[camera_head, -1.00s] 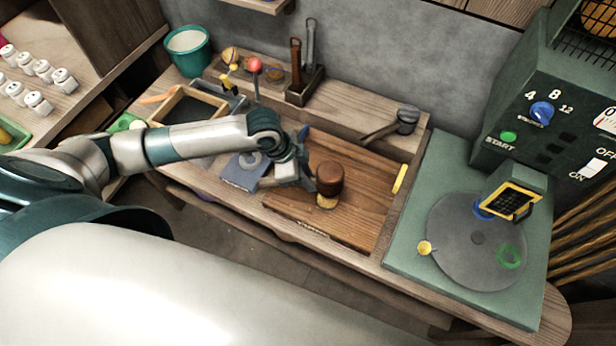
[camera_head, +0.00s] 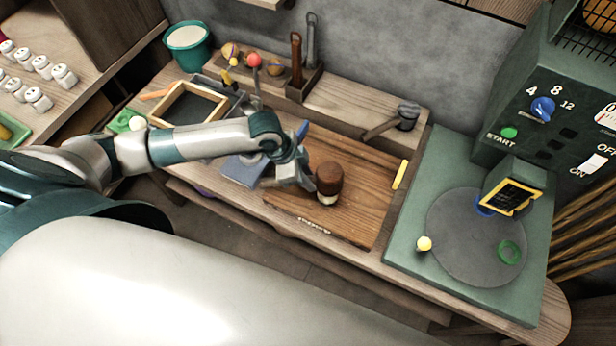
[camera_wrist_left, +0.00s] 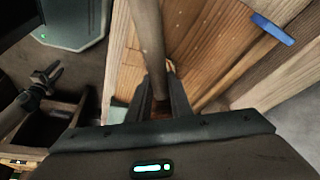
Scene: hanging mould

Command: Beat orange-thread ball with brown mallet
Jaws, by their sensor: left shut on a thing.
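My left gripper (camera_head: 300,180) is shut on the handle of the brown mallet, over the wooden board. The mallet's brown round head (camera_head: 328,177) is just right of the fingers. In the left wrist view the handle (camera_wrist_left: 148,45) runs up from between the fingers (camera_wrist_left: 160,98). A small pale patch (camera_head: 327,200) shows directly under the head; it is mostly hidden, and I cannot tell whether it is the ball or whether the head touches it. My right gripper is not in view.
The wooden board (camera_head: 365,190) is bare right of the mallet. A dark-headed hammer (camera_head: 408,115) lies behind it. A blue block (camera_head: 243,170) and framed tray (camera_head: 188,105) are left. A green machine with a round plate (camera_head: 470,235) stands right. A teal bucket (camera_head: 188,50) is at back.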

